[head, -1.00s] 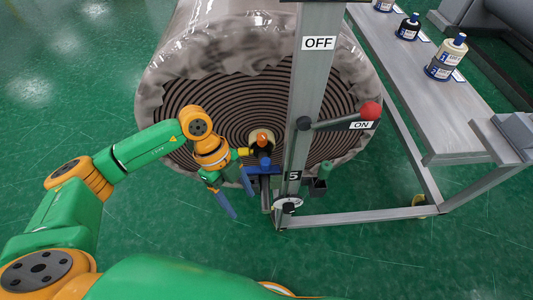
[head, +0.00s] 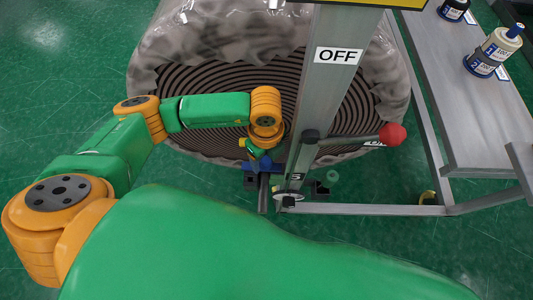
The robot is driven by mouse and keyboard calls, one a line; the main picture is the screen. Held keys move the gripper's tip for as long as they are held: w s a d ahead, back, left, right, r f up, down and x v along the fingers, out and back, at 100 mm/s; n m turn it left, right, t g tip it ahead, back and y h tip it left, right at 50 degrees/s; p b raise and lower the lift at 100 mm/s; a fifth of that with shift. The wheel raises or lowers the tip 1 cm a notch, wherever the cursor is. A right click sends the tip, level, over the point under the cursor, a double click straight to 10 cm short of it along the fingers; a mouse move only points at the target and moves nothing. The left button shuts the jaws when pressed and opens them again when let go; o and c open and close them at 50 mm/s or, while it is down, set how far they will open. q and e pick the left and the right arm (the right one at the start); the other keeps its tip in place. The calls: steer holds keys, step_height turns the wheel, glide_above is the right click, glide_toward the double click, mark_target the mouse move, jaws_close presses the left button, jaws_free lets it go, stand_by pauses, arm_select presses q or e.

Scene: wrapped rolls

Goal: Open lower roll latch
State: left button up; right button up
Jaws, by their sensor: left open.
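The large wrapped roll (head: 215,110) stands behind a grey metal post (head: 325,100), its dark spiral end facing me. A dark blue piece and a dark bar (head: 263,190) show just below the gripper. I cannot tell whether the fingers touch the latch. My right gripper is not in view.
A lever with a red knob (head: 392,134) sticks out right from the post, below an OFF label (head: 338,56). A grey bench (head: 480,120) with several bottles stands at the right. A low metal rail (head: 370,209) runs from the post towards it. Green floor is clear at the left.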

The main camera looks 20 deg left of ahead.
arm_select(q)
steer(key=shift+w+f, duration=0.3)
steer(key=shift+f, duration=0.15)
steer(key=shift+s+r, duration=0.1)
jaws_close()
stand_by(1.0)
